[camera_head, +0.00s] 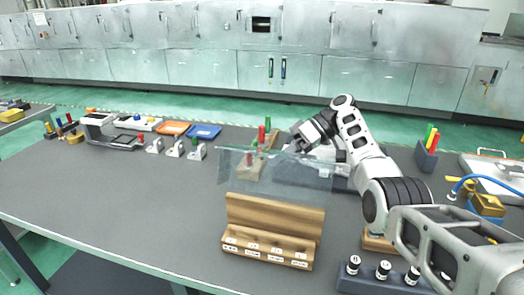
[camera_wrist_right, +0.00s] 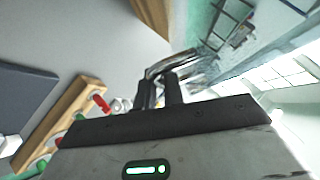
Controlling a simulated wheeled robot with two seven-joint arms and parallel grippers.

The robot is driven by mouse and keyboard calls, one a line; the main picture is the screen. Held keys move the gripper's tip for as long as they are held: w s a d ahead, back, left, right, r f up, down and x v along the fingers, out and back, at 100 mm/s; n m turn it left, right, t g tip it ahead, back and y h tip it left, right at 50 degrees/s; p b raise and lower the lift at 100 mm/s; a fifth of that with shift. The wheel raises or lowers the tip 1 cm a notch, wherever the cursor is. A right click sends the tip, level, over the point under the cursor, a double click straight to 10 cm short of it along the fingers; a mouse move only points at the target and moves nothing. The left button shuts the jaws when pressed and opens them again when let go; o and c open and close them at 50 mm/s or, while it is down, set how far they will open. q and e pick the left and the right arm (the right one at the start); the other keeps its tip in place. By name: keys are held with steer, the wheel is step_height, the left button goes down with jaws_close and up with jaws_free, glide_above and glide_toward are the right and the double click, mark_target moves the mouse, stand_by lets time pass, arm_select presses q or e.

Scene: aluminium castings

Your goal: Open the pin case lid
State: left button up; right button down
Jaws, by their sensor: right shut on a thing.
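The pin case (camera_head: 268,257) is a wooden box with a row of white labels along its front and a raised wooden back. A clear panel, which looks like its lid (camera_head: 232,172), stands raised above and behind the box. My right gripper (camera_head: 294,147) is at the panel's upper far edge. In the wrist view its fingers (camera_wrist_right: 162,95) are shut close together at a shiny, clear-looking edge or handle (camera_wrist_right: 170,66). The exact contact is hard to make out. My left gripper is not in view.
A wooden block with red and green pins (camera_head: 250,168) stands behind the clear panel. A dark rack with black-capped bottles (camera_head: 372,285) is at the front right. Orange (camera_head: 172,128) and blue (camera_head: 204,131) trays lie at the back left. The table's left front is clear.

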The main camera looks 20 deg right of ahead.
steer(key=shift+w+f, duration=0.1)
steer(key=shift+f, duration=0.15)
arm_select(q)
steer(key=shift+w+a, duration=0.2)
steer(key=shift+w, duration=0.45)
arm_select(e)
steer(key=c, duration=1.8)
jaws_free()
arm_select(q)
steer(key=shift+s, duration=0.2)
arm_select(e)
steer(key=shift+d+r, duration=0.1)
